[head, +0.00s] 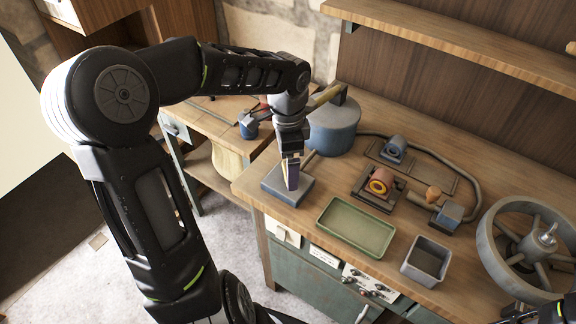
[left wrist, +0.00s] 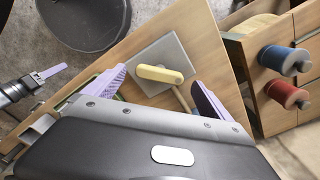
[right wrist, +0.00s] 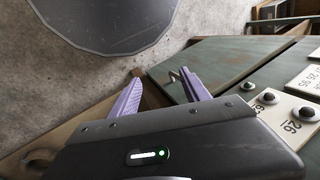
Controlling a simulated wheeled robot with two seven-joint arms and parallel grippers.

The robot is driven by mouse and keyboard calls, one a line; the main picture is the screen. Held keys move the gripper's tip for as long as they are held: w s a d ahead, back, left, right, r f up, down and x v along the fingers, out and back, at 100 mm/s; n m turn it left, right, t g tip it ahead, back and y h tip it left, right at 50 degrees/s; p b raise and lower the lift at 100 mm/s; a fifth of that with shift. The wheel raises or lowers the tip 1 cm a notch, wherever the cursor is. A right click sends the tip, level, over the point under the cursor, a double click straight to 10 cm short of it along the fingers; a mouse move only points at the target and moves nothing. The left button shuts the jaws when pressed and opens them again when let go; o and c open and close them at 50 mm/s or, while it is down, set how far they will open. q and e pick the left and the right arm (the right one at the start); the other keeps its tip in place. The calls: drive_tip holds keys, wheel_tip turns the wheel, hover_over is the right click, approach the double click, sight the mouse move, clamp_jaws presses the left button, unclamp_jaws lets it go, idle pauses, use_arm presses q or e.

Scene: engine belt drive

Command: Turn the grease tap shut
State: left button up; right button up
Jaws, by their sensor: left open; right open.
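A yellow lever (left wrist: 160,74), which looks like the grease tap's handle, sits on a grey square base (left wrist: 143,56) in the left wrist view. The base also shows in the head view (head: 275,184), near the bench's left corner. My left gripper (head: 291,170) points down over it. Its fingers are open, one on each side of the lever in the left wrist view; whether they touch it I cannot tell. In the head view the gripper mostly hides the lever. My right gripper (right wrist: 161,76) is open and empty beside the bench's green front.
A blue-grey pot (head: 333,125) stands close behind the base. A green tray (head: 356,226), a grey bin (head: 427,261), a block with a red-yellow ring (head: 379,184) and a large spoked wheel (head: 488,246) lie to the right. A shelf (head: 460,40) overhangs the bench's back.

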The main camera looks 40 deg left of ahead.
use_arm(q)
drive_tip(key=shift+f, duration=0.95)
drive_tip(key=shift+c, duration=0.3)
drive_tip(key=c, duration=1.3)
drive_tip(key=shift+n+b, duration=0.3)
drive_tip(key=shift+n, duration=0.1)
drive_tip(key=n+b, duration=0.2)
drive_tip(key=n, duration=0.2)
drive_tip(key=shift+f, duration=0.1)
drive_tip(key=shift+n+b, duration=1.1)
drive_tip(key=shift+n, duration=0.9)
